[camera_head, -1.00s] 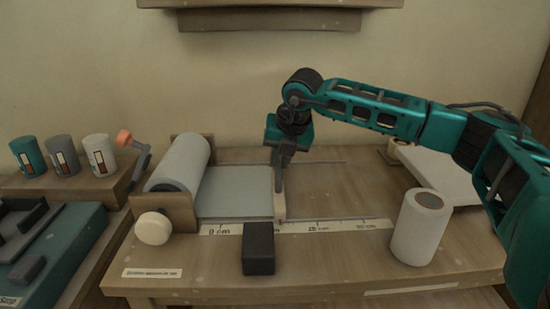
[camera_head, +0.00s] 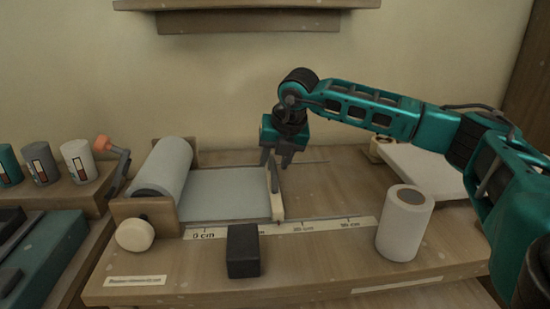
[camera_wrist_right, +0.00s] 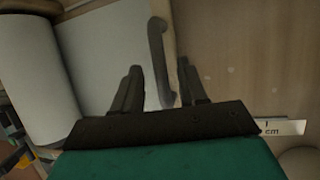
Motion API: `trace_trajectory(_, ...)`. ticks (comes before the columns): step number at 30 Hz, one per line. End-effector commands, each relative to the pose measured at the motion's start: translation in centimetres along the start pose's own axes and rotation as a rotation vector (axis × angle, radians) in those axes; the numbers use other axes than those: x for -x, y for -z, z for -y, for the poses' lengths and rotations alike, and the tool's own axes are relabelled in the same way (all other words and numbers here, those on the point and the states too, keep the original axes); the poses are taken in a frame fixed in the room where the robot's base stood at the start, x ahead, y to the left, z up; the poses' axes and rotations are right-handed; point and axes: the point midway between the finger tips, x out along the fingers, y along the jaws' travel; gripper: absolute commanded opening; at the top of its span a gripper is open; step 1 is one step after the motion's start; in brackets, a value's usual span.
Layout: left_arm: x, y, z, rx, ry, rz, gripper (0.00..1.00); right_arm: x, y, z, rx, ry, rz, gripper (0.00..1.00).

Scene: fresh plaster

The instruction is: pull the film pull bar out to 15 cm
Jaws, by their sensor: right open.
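The film pull bar (camera_head: 276,193) is a pale upright strip with a dark handle, at the right edge of the grey film sheet (camera_head: 232,194). Its near end stands over the scale strip (camera_head: 325,226), right of the black block and left of the blurred label that looks like 20 cm. My right gripper (camera_head: 275,163) is open and empty above the far part of the bar. In the right wrist view the dark handle (camera_wrist_right: 158,60) shows beyond and between the open fingers (camera_wrist_right: 162,85). My left gripper is not in view.
The film roll (camera_head: 160,172) and a cream knob (camera_head: 135,235) are at the left. A black block (camera_head: 243,251) stands at the scale's front edge. A white cylinder (camera_head: 405,225) stands at the right.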

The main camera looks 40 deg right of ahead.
Motion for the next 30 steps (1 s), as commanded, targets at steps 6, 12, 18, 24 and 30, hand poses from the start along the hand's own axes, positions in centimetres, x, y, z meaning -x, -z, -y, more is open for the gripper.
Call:
trace_trajectory(6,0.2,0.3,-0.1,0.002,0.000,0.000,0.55,3.1,-0.1,0.0,-0.001,-0.003,0.004,0.42)
trace_trajectory(12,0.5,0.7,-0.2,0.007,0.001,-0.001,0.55,7.7,-0.1,0.0,-0.001,-0.003,0.003,0.42)
trace_trajectory(18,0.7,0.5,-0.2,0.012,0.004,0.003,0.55,11.2,-0.1,0.0,0.000,-0.002,0.002,0.42)
trace_trajectory(24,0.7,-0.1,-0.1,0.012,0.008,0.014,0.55,12.7,0.0,0.0,0.000,-0.001,0.002,0.42)
trace_trajectory(30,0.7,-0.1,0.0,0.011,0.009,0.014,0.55,12.8,0.0,0.0,0.000,0.000,0.001,0.42)
